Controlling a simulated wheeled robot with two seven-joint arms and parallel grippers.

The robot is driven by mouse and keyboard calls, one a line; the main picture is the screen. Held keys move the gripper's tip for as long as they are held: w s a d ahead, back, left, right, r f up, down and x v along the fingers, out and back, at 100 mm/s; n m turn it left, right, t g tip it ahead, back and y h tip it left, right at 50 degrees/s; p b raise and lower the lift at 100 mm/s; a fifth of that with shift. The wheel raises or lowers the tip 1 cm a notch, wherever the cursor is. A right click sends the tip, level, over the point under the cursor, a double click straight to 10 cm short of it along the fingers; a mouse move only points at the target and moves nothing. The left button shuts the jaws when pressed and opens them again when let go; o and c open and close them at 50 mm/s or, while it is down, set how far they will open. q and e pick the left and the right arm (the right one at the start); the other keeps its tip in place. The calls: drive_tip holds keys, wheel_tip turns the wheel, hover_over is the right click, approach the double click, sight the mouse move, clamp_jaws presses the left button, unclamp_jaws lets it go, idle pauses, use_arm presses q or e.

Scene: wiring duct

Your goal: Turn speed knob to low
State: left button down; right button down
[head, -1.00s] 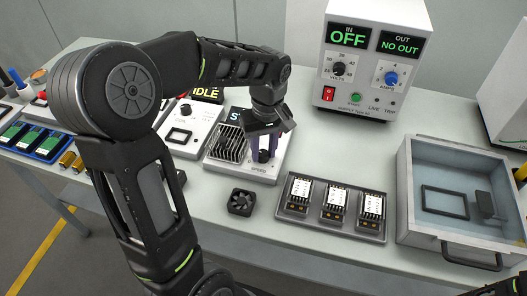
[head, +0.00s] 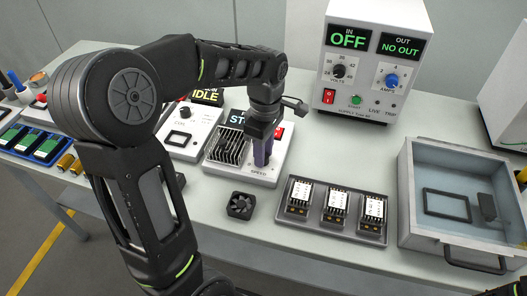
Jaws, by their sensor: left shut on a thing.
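The speed knob is on the front right of a white unit (head: 213,164) with a black grille, above the printed word SPEED. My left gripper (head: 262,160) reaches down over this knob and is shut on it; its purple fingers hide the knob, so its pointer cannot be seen.
A small black fan (head: 241,205) lies in front of the unit. A grey tray (head: 334,231) with several modules is to its right, then a grey bin (head: 446,239). A power supply (head: 372,60) reading OFF stands behind. Another white unit with a display is left of the grille.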

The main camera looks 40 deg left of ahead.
idle(0.5)
use_arm(q)
drive_tip(key=c, duration=1.1)
unclamp_jaws()
drive_tip(key=shift+o, duration=0.2)
drive_tip(key=shift+r, duration=0.15)
drive_tip(key=r, duration=0.7)
drive_tip(key=shift+w+r, duration=0.2)
drive_tip(key=shift+r, duration=0.1)
